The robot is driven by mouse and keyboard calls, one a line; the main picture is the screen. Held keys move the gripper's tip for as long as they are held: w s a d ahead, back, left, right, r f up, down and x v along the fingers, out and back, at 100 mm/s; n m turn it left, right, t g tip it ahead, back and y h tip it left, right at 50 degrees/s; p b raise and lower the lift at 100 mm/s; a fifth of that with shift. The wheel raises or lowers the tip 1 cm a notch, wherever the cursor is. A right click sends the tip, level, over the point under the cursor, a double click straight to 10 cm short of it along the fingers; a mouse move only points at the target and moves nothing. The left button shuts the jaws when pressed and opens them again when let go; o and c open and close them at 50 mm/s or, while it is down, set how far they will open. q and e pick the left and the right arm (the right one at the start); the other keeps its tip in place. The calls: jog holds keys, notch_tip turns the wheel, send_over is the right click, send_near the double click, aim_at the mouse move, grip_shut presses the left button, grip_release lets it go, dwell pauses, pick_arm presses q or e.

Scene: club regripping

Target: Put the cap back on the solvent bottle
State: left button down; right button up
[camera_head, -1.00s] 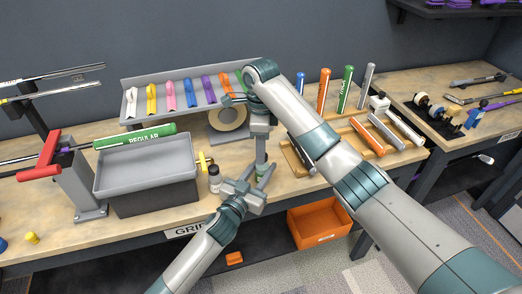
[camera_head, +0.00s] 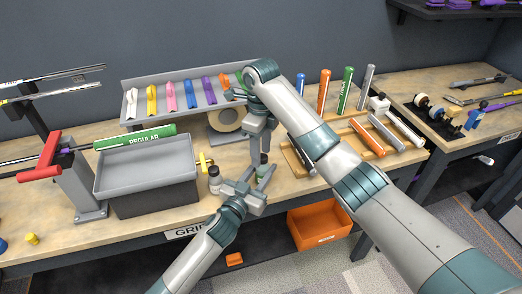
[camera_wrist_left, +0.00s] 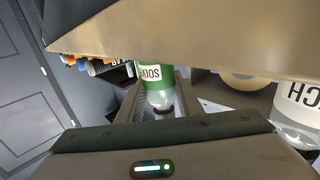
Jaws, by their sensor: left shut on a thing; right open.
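The solvent bottle (camera_head: 263,171), with a green label, stands near the table's front edge. It also shows in the left wrist view (camera_wrist_left: 155,72), upside down, between my left fingers. My left gripper (camera_head: 262,180) is shut on it. Its dark top end (camera_wrist_left: 160,100) shows in the wrist view, but I cannot tell whether that is a cap or the neck. My right gripper (camera_head: 256,155) points down just above and beside the bottle, with its jaws open. Its fingertips are small and partly overlap the bottle area. I cannot make out a separate cap.
A small dark-topped bottle (camera_head: 214,180) stands left of the solvent bottle. A grey bin (camera_head: 150,170) is further left. A tape roll (camera_head: 225,119) and a rack of coloured grips (camera_head: 190,92) are behind. A wooden tray (camera_head: 300,160) is to the right.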

jog(key=shift+r, duration=2.25)
jog(key=shift+c, duration=0.4)
